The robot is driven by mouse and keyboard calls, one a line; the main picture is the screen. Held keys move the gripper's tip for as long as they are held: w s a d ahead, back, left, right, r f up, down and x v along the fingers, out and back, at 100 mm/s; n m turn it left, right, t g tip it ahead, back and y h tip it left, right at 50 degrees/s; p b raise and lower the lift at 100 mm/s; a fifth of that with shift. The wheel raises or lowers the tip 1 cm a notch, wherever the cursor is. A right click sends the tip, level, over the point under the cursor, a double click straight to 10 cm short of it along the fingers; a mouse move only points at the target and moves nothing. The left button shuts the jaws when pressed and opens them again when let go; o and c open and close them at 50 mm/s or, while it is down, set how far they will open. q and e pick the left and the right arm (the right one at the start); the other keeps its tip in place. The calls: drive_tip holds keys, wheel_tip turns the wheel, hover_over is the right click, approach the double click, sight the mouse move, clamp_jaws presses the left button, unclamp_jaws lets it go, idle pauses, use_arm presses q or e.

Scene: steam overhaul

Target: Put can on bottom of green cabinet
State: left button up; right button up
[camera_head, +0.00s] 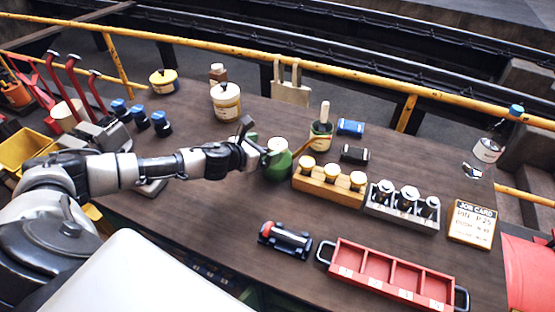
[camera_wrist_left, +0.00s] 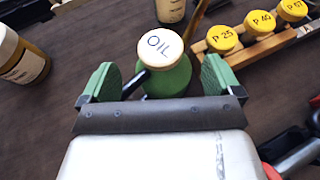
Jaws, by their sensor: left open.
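The green oil can (camera_head: 280,167) stands on the brown workbench, with a cream lid. In the left wrist view the can (camera_wrist_left: 176,80) shows the word OIL on its lid. My left gripper (camera_head: 260,147) is beside the can, on its left. Its green-padded fingers (camera_wrist_left: 158,80) are spread, with the can in view between and just beyond them; I cannot tell whether they touch it. My right gripper is not in view. I cannot clearly make out a green cabinet; only a dark greenish area shows below the bench's front edge.
A wooden rack (camera_head: 329,188) with yellow-capped jars and a grey rack (camera_head: 402,213) stand right of the can. A red tray (camera_head: 390,274) and a dark red-topped item (camera_head: 285,238) lie in front. Bench front-left is fairly clear.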

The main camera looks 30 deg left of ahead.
sight(273, 147)
use_arm(q)
drive_tip(key=shift+p+x, duration=0.7)
drive_tip(key=shift+x, duration=2.05)
drive_tip(key=shift+s+f, duration=0.1)
drive_tip(key=shift+s, duration=0.05)
drive_tip(key=shift+c, duration=0.2)
drive_tip(key=shift+s+f, duration=0.1)
clamp_jaws()
